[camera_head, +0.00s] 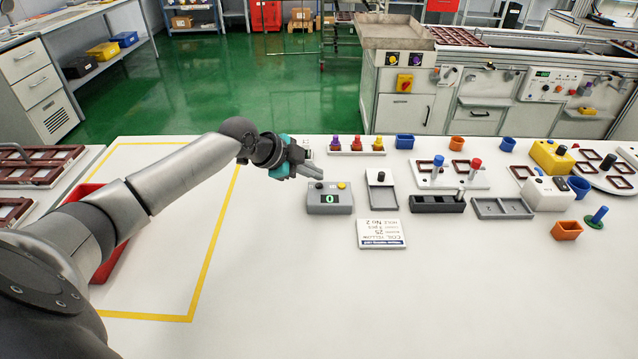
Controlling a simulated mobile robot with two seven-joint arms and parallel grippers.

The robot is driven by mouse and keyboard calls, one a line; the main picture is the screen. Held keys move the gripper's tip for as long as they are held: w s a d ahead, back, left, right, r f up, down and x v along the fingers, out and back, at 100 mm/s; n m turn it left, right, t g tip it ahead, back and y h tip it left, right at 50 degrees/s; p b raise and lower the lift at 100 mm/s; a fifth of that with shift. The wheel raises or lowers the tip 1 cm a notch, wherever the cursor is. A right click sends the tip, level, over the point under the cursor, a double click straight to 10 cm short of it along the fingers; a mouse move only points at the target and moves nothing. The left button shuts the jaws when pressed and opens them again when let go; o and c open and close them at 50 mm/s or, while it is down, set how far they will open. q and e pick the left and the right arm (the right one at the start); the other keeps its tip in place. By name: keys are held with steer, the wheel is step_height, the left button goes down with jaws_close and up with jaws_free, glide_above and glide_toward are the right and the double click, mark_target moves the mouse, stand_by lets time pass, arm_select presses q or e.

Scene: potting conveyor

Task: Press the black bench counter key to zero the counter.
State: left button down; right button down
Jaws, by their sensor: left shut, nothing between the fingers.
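The bench counter (330,204) is a small grey box on the white bench, near the middle of the head view. Its green display reads 0. The black key (319,185) is on its top at the left, and a yellow key (341,185) is at the right. My left gripper (317,174) is shut and empty. Its fingertips are just behind and above the black key in the picture; I cannot tell whether they touch it. My right gripper is not in view.
A sign card (381,234) lies in front of the counter. A grey box with a black knob (381,190) stands to its right. Behind is a rack with purple, red and yellow pieces (357,146). A red tray (108,262) lies under my left arm. The front bench is clear.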

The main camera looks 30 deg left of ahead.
arm_select(q)
steer(key=shift+r+p, duration=2.35)
steer(key=shift+r, duration=0.15)
